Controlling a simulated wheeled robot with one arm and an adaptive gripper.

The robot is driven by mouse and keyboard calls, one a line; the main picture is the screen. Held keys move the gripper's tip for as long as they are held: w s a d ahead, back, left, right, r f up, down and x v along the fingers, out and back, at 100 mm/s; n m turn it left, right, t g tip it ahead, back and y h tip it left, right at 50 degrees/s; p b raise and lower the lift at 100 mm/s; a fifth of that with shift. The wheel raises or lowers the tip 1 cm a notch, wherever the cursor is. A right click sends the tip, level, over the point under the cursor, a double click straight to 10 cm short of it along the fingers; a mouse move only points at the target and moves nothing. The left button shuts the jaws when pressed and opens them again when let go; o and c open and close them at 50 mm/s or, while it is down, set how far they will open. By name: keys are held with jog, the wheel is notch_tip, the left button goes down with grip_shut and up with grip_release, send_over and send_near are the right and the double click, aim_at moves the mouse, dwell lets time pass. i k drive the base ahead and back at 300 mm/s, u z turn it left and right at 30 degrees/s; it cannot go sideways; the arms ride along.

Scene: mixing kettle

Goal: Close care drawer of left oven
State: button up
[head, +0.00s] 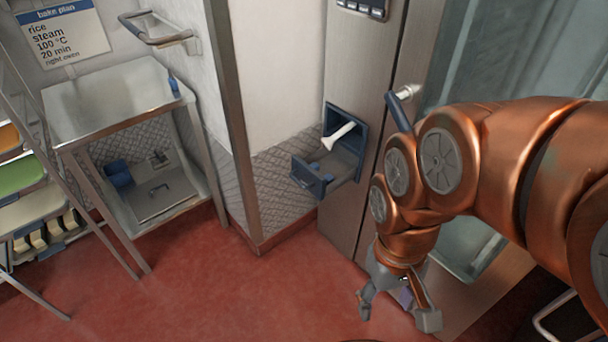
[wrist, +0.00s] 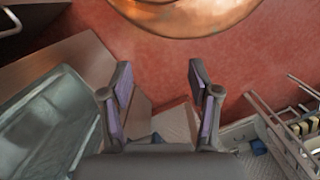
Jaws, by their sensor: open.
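The care drawer (head: 312,178) is a small blue drawer low on the steel front of the oven (head: 353,68). It stands pulled out to the left, with its blue housing open behind it. A white stick-like piece (head: 338,136) shows at the opening. My gripper (head: 396,312) is open and empty, pointing down, to the lower right of the drawer and apart from it. In the wrist view my gripper (wrist: 160,78) shows two spread fingers with purple pads. A small blue patch beyond them there may be the drawer; I cannot tell.
The oven door handle (head: 399,108) is just right of the drawer, close to my arm. A steel table (head: 110,98) with a lower shelf stands at the left. A rack with coloured trays (head: 22,173) is at the far left. Red floor (head: 250,295) is clear between.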

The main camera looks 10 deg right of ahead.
aim_at(338, 162)
jog(key=k, duration=0.45)
jog(key=u, duration=1.2)
jog(key=i, duration=0.85)
jog(key=u, duration=0.25)
